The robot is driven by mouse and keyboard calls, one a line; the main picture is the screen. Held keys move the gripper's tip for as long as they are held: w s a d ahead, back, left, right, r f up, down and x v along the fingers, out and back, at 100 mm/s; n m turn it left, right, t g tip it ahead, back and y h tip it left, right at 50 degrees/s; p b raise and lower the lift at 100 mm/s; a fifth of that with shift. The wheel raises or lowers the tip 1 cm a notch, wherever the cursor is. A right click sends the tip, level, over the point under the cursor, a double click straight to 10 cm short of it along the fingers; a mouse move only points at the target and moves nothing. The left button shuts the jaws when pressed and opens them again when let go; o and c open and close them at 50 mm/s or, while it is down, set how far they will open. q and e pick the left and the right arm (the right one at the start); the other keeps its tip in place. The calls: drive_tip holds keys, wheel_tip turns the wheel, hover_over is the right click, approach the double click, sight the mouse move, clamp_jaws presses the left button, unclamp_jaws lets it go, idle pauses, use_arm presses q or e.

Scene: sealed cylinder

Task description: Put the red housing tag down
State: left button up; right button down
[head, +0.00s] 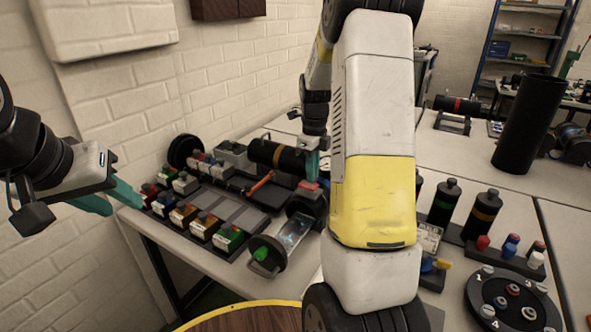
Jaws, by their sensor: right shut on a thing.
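My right gripper (316,168) is at the middle of the head view, pointing down with teal fingers, partly hidden by my own arm. It is shut on the small red housing tag (309,186). The tag is just above or touching a dark round part (303,206) on the table; I cannot tell which. My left gripper (112,199) is at the left, its two teal fingers apart and empty, beside the table's left edge.
A rack of colored blocks (198,230) stands on the left of the table (318,262). A clear cylinder (290,238) with a green knob lies near the front. A black cylinder with an orange band (270,152) lies behind. A round tray (480,318) is at the right.

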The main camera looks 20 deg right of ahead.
drive_tip(key=shift+f, duration=0.8)
drive_tip(key=c, duration=1.6)
unclamp_jaws()
drive_tip(key=shift+f, duration=0.1)
drive_tip(key=shift+o, duration=0.2)
